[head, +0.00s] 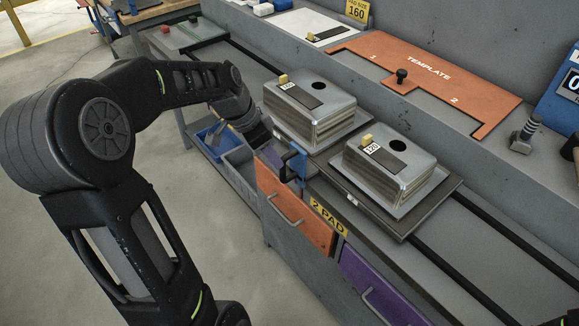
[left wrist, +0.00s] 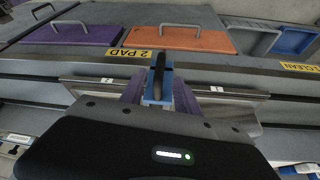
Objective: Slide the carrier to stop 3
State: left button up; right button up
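The carrier is a dark flat plate (head: 447,190) on two black rails, beside the yellow "2 PAD" sign (head: 328,215). It bears two upturned metal sinks, one labelled 160 (head: 316,122) and one labelled 120 (head: 395,180). My left gripper (head: 288,168) is at the carrier's front edge, at a blue bracket with a black upright handle. In the left wrist view, its purple fingers (left wrist: 158,92) lie on either side of the blue bracket and black handle (left wrist: 158,73). I cannot tell whether they press on it. My right gripper does not show.
The rails (head: 505,245) run clear toward the lower right and to the upper left.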

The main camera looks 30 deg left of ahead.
aim_at(283, 177)
pick_arm(q)
jog(key=shift+p+x, duration=0.6)
jog(key=shift+x, duration=3.4)
grip_shut()
